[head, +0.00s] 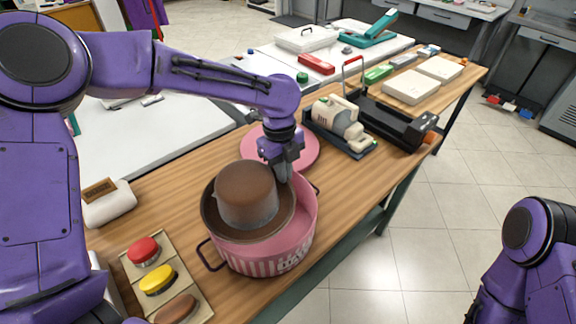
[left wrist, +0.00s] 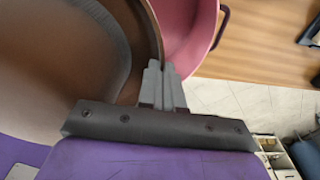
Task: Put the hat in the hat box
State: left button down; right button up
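The brown hat (head: 245,196) is crown up over the mouth of the pink hat box (head: 300,232), toward its left side. Its brim hides the box's left rim, and pink interior shows at the right. I cannot tell whether the hat rests on anything inside. My left gripper (head: 284,175) is at the brim's back right edge. In the left wrist view its fingers (left wrist: 160,78) are close together on the brim of the hat (left wrist: 70,60), with the box (left wrist: 190,35) beyond. My right gripper is out of view; only part of my right arm shows.
The pink round lid (head: 305,150) lies on the wooden table behind the box. A panel with red, yellow and brown buttons (head: 157,280) stands at the front left. A cream-coloured machine (head: 340,125) stands behind at the right. The table's front edge is close to the box.

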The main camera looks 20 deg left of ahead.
pick_arm(q)
jog(key=f+b, duration=0.1)
jog(key=f, duration=0.1)
jog(key=w+f+b, duration=0.1)
jog(key=f, duration=0.2)
jog(key=f+b, duration=0.1)
jog(key=f, duration=0.1)
jog(key=shift+w+f, duration=0.25)
jog(key=shift+f, duration=0.15)
notch_tip(320, 180, down, 6)
jog(key=shift+w+b, duration=0.15)
jog(key=shift+b, duration=1.05)
jog(key=shift+f+b, duration=0.3)
jog(key=shift+f, duration=0.65)
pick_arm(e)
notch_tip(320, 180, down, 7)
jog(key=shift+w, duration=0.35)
pick_arm(q)
jog(key=shift+d, duration=0.1)
jog(key=c, duration=1.2)
grip_release()
jog(key=shift+c, duration=0.2)
